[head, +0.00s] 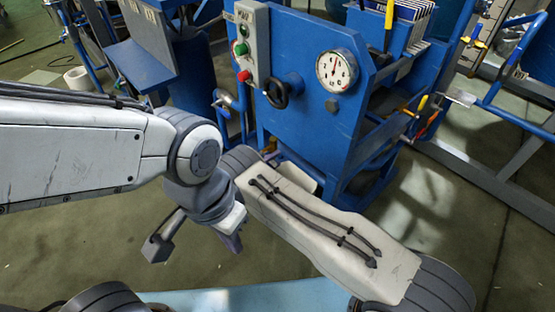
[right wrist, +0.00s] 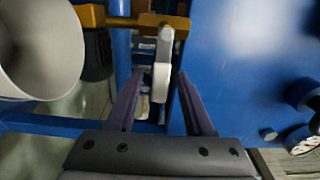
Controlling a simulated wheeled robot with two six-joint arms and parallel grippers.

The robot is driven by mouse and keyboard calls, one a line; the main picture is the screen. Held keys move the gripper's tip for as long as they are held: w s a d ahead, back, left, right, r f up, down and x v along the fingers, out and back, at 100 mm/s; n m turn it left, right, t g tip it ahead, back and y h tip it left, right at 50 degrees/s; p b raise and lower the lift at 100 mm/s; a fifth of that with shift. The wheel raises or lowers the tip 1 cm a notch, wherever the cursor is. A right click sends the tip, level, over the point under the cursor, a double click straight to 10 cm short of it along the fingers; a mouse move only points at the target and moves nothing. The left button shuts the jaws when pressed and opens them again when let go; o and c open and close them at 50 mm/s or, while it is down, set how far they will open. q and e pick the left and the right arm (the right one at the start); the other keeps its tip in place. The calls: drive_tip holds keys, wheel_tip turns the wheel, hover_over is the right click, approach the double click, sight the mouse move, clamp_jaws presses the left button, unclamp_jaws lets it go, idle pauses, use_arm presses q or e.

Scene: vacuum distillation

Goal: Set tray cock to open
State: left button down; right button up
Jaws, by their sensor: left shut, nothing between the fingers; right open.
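A cock with a pale lever (right wrist: 161,80) hangs from a brass-coloured fitting (right wrist: 130,21) in the right wrist view, beside the blue panel. It looks like the small fitting (head: 224,98) left of the panel in the head view. My right gripper (right wrist: 160,74) is open, with one purple finger on each side of the lever. Gaps show between lever and fingers; the depth is hard to judge. In the head view my right gripper is hidden behind my arms. My left gripper (head: 232,241) is shut and empty, pointing down, away from the panel.
The blue panel (head: 300,60) carries a black handwheel (head: 277,93), a dial gauge (head: 337,70) and a button box (head: 250,45). A large white rounded thing (right wrist: 40,45) fills the left of the right wrist view. A blue bar (right wrist: 50,123) crosses below it.

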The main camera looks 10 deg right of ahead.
drive_tip(key=shift+a, duration=0.2)
drive_tip(key=shift+c, duration=0.3)
drive_tip(key=shift+a, duration=0.1)
clamp_jaws()
idle(0.8)
